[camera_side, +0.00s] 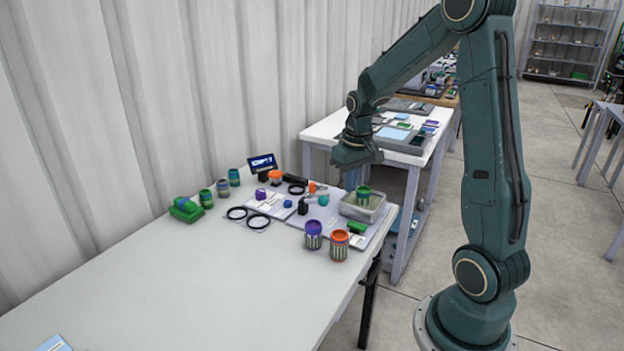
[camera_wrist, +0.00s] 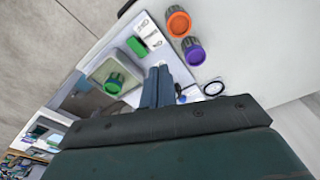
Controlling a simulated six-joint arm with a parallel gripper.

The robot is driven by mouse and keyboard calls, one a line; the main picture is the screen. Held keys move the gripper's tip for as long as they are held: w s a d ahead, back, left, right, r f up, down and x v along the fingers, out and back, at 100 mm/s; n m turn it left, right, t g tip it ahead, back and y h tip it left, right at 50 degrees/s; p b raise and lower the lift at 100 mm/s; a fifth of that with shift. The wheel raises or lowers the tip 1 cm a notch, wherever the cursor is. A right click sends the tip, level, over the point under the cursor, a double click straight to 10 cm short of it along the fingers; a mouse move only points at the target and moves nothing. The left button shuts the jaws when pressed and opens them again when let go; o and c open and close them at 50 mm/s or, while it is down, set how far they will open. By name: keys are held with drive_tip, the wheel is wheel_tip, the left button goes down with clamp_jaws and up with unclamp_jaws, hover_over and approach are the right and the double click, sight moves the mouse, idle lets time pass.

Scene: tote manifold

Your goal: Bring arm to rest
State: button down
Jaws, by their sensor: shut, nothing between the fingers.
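My gripper (camera_side: 351,180) hangs pointing down above the far end of the white table (camera_side: 200,285), just left of and above a clear tote (camera_side: 363,208). In the wrist view my gripper (camera_wrist: 158,70) has its two fingers together with nothing between them. A green-topped jar (camera_side: 363,195) stands in the tote; the jar (camera_wrist: 115,82) also shows in the wrist view, apart from the fingers. Whether the fingertips clear the tote's rim in height is hard to tell.
A purple jar (camera_side: 313,235) and an orange jar (camera_side: 339,245) stand near the table's right edge. A green block (camera_side: 357,227) lies by the tote. Several jars and black rings (camera_side: 258,221) sit to the left. The near table is mostly bare. A second table (camera_side: 325,130) stands behind.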

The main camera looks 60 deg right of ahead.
drive_tip(key=s+a+r+n+t, duration=0.2)
drive_tip(key=s+a+r, duration=0.2)
drive_tip(key=a+r, duration=0.7)
drive_tip(key=s+a+r+n+t, duration=0.2)
drive_tip(key=s+a, duration=0.8)
drive_tip(key=shift+a+n+t+y, duration=0.3)
drive_tip(key=shift+n, duration=0.1)
drive_tip(key=shift+w+r, duration=0.1)
drive_tip(key=shift+r, duration=0.05)
